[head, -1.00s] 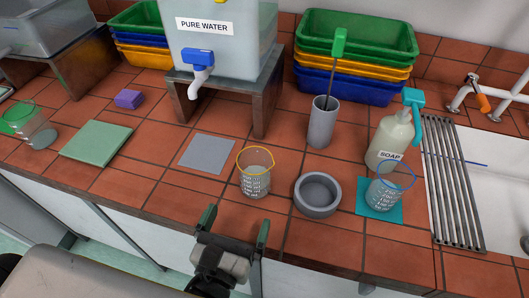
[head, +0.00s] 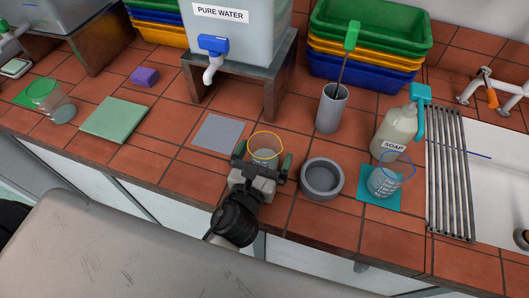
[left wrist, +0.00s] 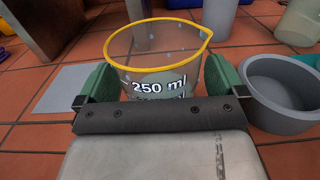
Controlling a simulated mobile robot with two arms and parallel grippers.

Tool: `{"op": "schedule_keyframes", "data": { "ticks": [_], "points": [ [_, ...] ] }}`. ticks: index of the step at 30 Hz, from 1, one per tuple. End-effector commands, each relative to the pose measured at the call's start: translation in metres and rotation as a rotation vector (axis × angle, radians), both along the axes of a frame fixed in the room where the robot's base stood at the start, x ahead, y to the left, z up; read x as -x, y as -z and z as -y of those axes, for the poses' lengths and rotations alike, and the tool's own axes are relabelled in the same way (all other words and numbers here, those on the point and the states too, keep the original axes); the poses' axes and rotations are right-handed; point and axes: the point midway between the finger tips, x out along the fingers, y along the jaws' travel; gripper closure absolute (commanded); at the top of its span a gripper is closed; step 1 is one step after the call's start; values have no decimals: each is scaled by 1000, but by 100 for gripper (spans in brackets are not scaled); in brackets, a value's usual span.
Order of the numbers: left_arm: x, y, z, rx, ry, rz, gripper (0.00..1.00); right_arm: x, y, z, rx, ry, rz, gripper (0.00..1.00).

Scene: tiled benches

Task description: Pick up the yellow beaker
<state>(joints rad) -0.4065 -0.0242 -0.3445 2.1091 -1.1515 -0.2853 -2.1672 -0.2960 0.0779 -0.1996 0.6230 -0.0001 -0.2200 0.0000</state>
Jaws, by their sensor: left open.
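The yellow beaker (head: 265,148) is clear with a yellow rim and stands upright on the red tiled bench. In the left wrist view the yellow beaker (left wrist: 158,72) shows its "250 ml" marking, with one green finger pad on each side. My left gripper (head: 262,164) is open around the beaker's near side, its palm close to it. In the left wrist view the left gripper (left wrist: 155,88) spans the beaker, and small gaps seem to show beside the glass; contact is hard to tell. The beaker's lower part is hidden behind the gripper. My right gripper is not in view.
A grey bowl (head: 322,179) stands close right of the gripper. A blue-rimmed beaker (head: 384,181) stands on a teal mat, with a soap bottle (head: 396,130) behind it. A grey mat (head: 217,135) lies left, and a grey cylinder (head: 331,110) stands behind.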

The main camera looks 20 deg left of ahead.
Motion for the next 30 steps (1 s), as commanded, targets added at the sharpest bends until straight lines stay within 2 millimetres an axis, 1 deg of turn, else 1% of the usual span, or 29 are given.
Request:
{"op": "schedule_keyframes", "data": {
  "ticks": [2,8,19,20,26,30],
  "points": [
    [-3,0,0,1,0,0,1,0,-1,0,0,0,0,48],
    [-3,0,0,1,0,0,1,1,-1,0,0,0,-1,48],
    [-3,0,0,1,0,0,58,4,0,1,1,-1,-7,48],
    [-3,0,0,2,0,1,59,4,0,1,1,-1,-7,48],
    [-3,-1,0,2,1,1,59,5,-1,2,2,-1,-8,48],
    [-4,-4,-1,1,1,2,59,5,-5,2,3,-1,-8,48]
  ]
}}
